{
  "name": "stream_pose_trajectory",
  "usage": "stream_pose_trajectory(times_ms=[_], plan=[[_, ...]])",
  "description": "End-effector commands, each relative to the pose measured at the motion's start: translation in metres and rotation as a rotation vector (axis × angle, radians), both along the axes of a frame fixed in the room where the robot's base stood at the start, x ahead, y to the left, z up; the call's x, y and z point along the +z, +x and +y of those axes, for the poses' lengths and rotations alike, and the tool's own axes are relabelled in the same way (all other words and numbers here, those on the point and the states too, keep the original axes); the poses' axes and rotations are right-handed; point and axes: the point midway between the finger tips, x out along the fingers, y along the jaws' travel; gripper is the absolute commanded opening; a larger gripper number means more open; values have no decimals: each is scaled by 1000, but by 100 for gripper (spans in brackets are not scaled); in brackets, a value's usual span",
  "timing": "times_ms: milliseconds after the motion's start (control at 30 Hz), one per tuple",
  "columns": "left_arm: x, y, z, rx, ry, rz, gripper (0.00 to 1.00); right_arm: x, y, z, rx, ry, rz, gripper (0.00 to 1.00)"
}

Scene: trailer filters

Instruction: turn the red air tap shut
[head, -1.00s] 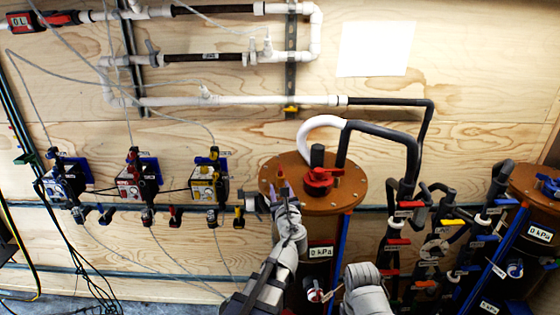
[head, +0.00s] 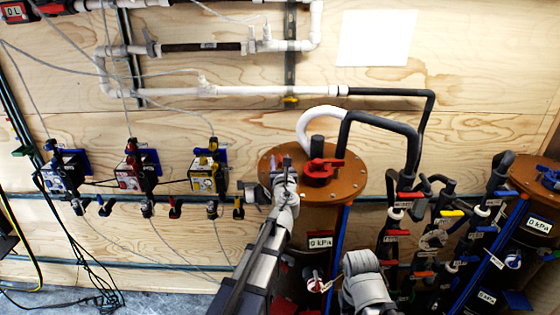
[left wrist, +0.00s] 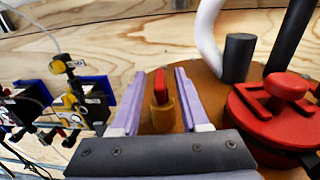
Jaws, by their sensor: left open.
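The red air tap (left wrist: 160,86) is a small red handle on a brass-coloured body, standing on the brown round lid (left wrist: 190,80). In the left wrist view it sits between the two purple fingers of my left gripper (left wrist: 158,90), which is open with a gap on each side of the tap. In the head view my left gripper (head: 282,165) is over the left part of the lid (head: 345,188) and hides most of the tap. My right gripper is not seen.
A larger red clamp-like fitting (head: 319,172) and a dark stub (left wrist: 238,57) stand on the lid close to the right of my left gripper. White and dark pipes (head: 375,128) rise behind. Several small pump units (head: 208,178) hang on the wooden wall to the left.

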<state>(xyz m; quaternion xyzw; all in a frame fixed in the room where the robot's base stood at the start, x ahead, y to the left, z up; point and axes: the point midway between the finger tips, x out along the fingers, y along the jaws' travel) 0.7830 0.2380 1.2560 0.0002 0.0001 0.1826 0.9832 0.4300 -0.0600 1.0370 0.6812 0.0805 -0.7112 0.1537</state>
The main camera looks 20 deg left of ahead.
Motion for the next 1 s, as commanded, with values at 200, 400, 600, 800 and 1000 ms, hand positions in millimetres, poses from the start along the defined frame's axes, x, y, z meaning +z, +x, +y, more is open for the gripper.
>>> stream_pose_trajectory(times_ms=[200,400,600,800,1000], plan=[[0,5,2,0,0,0,45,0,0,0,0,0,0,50],[0,5,2,0,-1,0,33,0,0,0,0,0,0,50],[0,4,2,0,-1,0,10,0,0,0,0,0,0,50],[0,4,2,0,0,0,0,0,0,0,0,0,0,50],[0,4,2,0,0,0,0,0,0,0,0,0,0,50]])
